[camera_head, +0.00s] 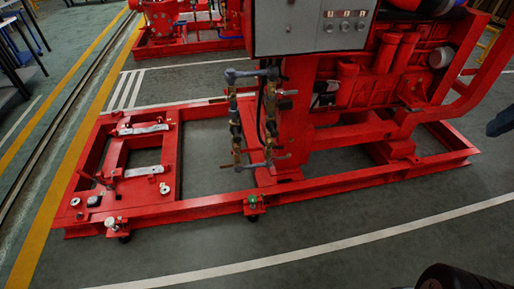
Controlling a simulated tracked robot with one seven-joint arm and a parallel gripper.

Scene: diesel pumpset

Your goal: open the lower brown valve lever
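A pipe assembly with brass-brown valves (236,132) stands upright at the near left end of the red engine, below the grey control box. Small brownish lever-like parts stick out low on it, one at the left (238,165) and one at the right (283,157). Similar brownish parts sit higher up, near the grey upper fitting (252,74). They are too small to tell which is the lower brown valve lever or how far it is turned. No gripper fingers can be made out.
The red base frame (180,208) surrounds the valves at floor level. The grey control box (300,22) hangs above, and the red engine (365,85) fills the right. A dark object (501,122) cuts the right edge.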

